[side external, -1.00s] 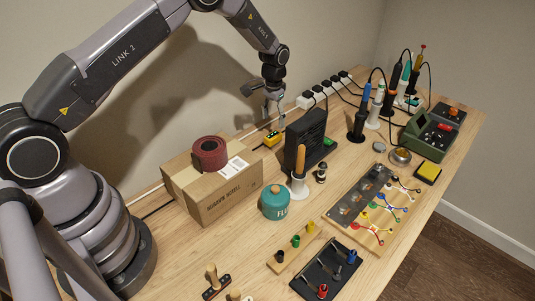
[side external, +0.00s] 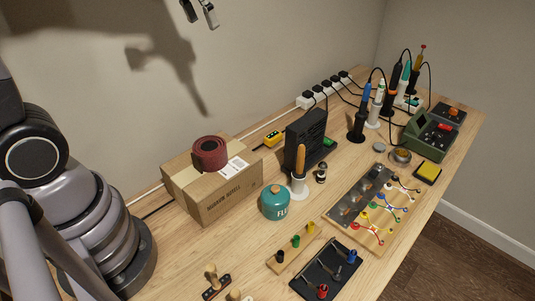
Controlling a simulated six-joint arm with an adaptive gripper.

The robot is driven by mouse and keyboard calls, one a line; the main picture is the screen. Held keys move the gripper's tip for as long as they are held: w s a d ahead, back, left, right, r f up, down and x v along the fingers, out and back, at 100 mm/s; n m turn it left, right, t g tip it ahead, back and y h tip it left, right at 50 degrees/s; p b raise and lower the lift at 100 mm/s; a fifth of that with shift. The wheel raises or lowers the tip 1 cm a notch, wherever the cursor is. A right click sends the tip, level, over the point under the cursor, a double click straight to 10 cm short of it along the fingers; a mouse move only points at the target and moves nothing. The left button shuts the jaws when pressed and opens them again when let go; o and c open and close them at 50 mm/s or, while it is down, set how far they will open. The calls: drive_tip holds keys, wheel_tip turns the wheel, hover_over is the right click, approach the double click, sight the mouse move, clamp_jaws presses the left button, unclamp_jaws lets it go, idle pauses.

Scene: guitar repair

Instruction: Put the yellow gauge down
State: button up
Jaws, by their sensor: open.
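The yellow gauge (side external: 273,139) lies on the wooden bench near the wall, between the cardboard box and the black upright unit. It looks like a small yellow block with a dark face. My gripper (side external: 200,22) is high above the bench at the top edge of the view, well clear of the gauge. Its fingers are apart with nothing between them. The rest of my wrist is out of the picture.
A cardboard box (side external: 225,196) carries a dark red roll (side external: 209,155). A black upright unit (side external: 305,138) stands right of the gauge. A teal pot (side external: 274,203), an orange-handled tool (side external: 300,161) in a white stand and a power strip (side external: 325,92) are nearby.

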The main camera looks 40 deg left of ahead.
drive_tip(key=s+t, duration=0.2)
drive_tip(key=s, duration=1.5)
drive_tip(key=shift+s+d+f, duration=0.15)
drive_tip(key=shift+s+d, duration=0.15)
